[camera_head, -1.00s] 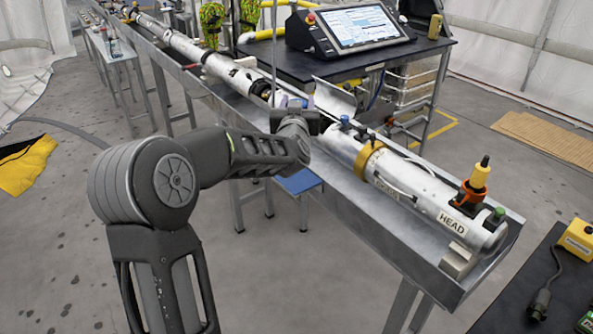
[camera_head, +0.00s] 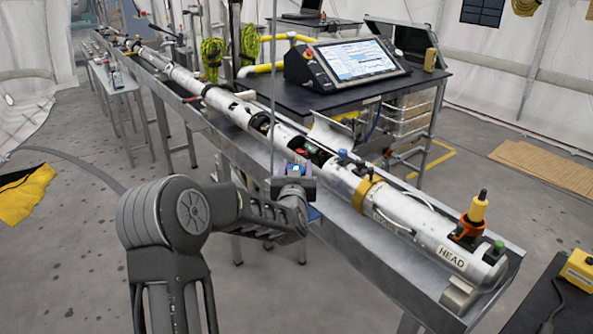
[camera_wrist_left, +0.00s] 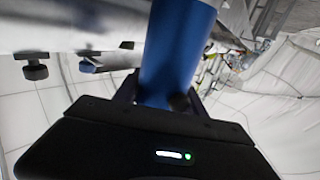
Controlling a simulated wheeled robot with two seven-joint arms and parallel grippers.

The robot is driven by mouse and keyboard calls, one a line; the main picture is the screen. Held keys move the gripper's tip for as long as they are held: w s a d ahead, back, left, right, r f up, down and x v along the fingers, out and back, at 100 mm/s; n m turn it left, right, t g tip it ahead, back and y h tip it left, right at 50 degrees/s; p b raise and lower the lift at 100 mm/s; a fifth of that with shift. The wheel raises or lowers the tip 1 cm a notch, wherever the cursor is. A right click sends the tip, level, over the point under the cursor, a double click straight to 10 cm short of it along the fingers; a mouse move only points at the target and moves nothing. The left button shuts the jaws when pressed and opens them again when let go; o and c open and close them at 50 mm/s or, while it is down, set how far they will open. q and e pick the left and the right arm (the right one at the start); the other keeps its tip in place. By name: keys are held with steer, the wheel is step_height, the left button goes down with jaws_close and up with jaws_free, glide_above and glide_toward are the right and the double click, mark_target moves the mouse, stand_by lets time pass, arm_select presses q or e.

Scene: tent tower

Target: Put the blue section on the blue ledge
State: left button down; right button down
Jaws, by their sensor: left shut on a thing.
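The blue section (camera_wrist_left: 178,50) is a smooth blue cylinder. In the left wrist view it stands between the fingers of my left gripper (camera_wrist_left: 160,98), which is shut on it. In the head view my left gripper (camera_head: 293,184) is at the near side of the long metal trough, largely hidden by its own wrist; a small blue patch (camera_head: 298,170) shows at its top. My right gripper is not in view.
The long metal trough (camera_head: 350,228) holds a white tube assembly (camera_head: 405,211) marked HEAD, with an opened part beside my gripper. A table with a screen (camera_head: 357,62) stands behind. A dark table (camera_head: 545,295) is at the lower right. Floor left of the trough is mostly clear.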

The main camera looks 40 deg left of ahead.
arm_select(q)
steer(key=shift+f, duration=0.4)
steer(key=shift+f, duration=0.1)
steer(key=c, duration=0.7)
jaws_free()
steer(key=shift+f, duration=0.1)
steer(key=shift+o, duration=0.2)
steer(key=b+v, duration=0.2)
steer(key=v, duration=1)
